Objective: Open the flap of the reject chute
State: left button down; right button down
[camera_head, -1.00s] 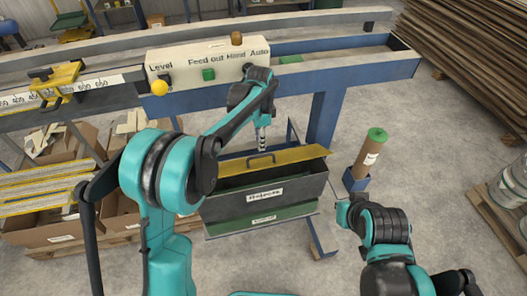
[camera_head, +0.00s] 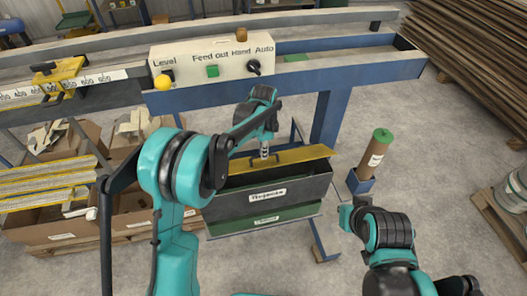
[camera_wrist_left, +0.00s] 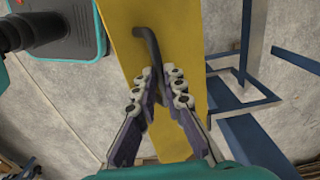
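The reject chute (camera_head: 268,197) is a dark bin with a white label under the machine bench. Its yellow flap (camera_head: 308,153) lies across the top, with a dark strip between it and the front wall; I cannot tell how far it is raised. My left gripper (camera_head: 264,153) points down at the flap's handle. In the left wrist view the dark handle (camera_wrist_left: 147,42) rises from the yellow flap (camera_wrist_left: 190,35). The left gripper's fingers (camera_wrist_left: 163,72) are apart at the handle's near end; contact is unclear. My right arm shows at lower right, its fingers out of view.
A control panel (camera_head: 212,62) with a yellow knob, green button and black switch sits above the chute. A brown tube with a green top (camera_head: 376,150) stands right of it in a blue holder. Cardboard boxes (camera_head: 50,222) stand at left. Blue bench legs (camera_head: 330,115) flank the chute.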

pick_arm(q)
jog(key=shift+r, duration=0.1)
jog(key=w, duration=0.1)
jog(key=w+r+p, duration=0.1)
jog(key=w+a, duration=0.1)
jog(key=shift+r, duration=0.3)
jog(key=c, duration=1.9)
grip_release()
jog(key=o, duration=0.3)
jog(key=shift+w+f, duration=0.1)
jog(key=shift+w, duration=0.05)
